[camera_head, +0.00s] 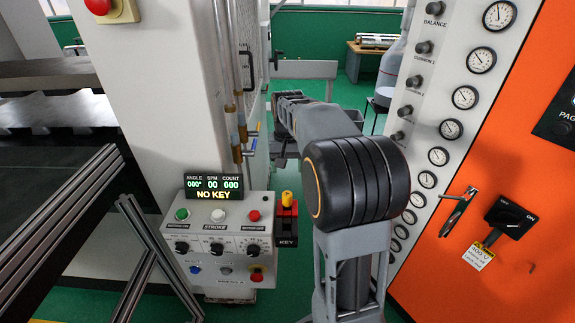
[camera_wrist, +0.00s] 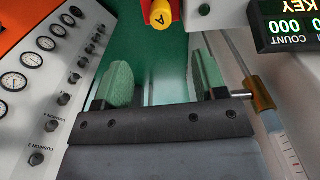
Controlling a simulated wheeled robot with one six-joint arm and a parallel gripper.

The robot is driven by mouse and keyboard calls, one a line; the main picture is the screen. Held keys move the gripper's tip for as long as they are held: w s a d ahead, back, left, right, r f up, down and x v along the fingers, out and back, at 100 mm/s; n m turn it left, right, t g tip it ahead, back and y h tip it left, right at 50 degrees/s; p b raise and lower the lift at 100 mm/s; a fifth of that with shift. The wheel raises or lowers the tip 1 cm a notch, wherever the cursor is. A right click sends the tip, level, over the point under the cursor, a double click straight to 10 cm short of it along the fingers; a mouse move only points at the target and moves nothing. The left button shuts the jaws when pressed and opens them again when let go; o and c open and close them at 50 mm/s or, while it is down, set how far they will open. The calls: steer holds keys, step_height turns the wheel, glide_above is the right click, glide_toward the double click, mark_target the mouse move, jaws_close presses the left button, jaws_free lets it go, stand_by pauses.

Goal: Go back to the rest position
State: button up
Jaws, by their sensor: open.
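My gripper (camera_wrist: 163,80) is open in the wrist view, with its two green-padded fingers apart and nothing between them. In the head view my arm reaches forward from the lower right, and its far end is at the middle, beside the white machine column. The fingers are hard to make out there. The control box (camera_head: 218,240) is on the column, left of my arm. A red and yellow key piece (camera_head: 287,204) sits in the black KEY holder at the box's right side. A yellow knob marked A (camera_wrist: 162,15) shows beyond the fingers in the wrist view.
A display (camera_head: 213,190) reads NO KEY. Brass-fitted rods (camera_head: 236,125) run down the column close to my wrist. A white gauge panel (camera_head: 452,95) and orange cabinet (camera_head: 520,220) stand on the right. Green floor shows between. A workbench (camera_head: 372,47) is behind.

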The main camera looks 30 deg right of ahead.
stand_by(0.3)
steer(key=s+a+n+t, duration=0.2)
steer(key=s+a, duration=0.4)
steer(key=s, duration=0.2)
steer(key=s+a+f+n+t, duration=0.1)
steer(key=s+a+n+t, duration=0.1)
steer(key=s+a, duration=0.4)
steer(key=s+n, duration=0.1)
steer(key=s, duration=0.2)
steer(key=shift+t, duration=0.3)
steer(key=shift+a+f, duration=0.1)
stand_by(0.6)
